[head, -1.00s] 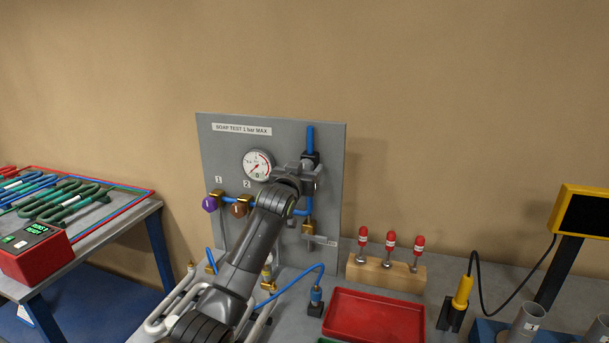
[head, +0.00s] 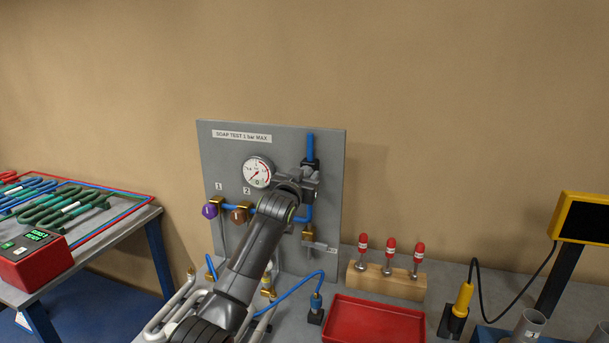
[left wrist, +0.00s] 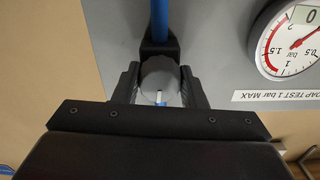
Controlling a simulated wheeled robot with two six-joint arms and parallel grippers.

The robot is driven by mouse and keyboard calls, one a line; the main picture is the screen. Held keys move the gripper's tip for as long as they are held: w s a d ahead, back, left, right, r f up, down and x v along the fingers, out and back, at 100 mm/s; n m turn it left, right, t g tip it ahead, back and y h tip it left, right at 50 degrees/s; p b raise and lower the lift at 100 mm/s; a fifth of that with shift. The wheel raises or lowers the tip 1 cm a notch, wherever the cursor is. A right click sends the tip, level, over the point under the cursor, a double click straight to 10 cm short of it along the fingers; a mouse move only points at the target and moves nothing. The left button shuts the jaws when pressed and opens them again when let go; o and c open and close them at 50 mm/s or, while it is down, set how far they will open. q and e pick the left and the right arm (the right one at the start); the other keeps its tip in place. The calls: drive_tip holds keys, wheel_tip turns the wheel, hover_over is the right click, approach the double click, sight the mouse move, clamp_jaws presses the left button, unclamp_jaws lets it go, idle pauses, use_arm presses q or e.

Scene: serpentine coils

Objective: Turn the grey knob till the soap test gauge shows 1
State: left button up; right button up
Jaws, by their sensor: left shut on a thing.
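The grey knob (left wrist: 160,72) sits between my left gripper's fingers in the left wrist view, with a white mark on its face. My left gripper (left wrist: 158,88) is shut on it, a finger on each side. In the head view my left gripper (head: 306,183) is at the panel and hides most of the knob. The soap test gauge (head: 257,172) is a round white dial to its left. It also shows, upside down and cut off, in the left wrist view (left wrist: 285,52). Its red needle points to the low end, near 0. My right gripper is not in view.
The grey panel (head: 222,160) carries a purple knob (head: 209,211), a brown knob (head: 240,214) and blue pipes. A red tray (head: 374,318) and a wooden block (head: 387,281) with red-capped pins stand to the right. A table of coils is at left.

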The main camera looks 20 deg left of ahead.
use_arm(q)
drive_tip(key=shift+m+p, duration=0.3)
drive_tip(key=shift+m, duration=0.6)
drive_tip(key=shift+m+p, duration=0.5)
drive_tip(key=shift+m, duration=0.8)
drive_tip(key=shift+f+m+p, duration=0.1)
drive_tip(key=shift+m+p, duration=0.2)
drive_tip(key=shift+m, duration=0.2)
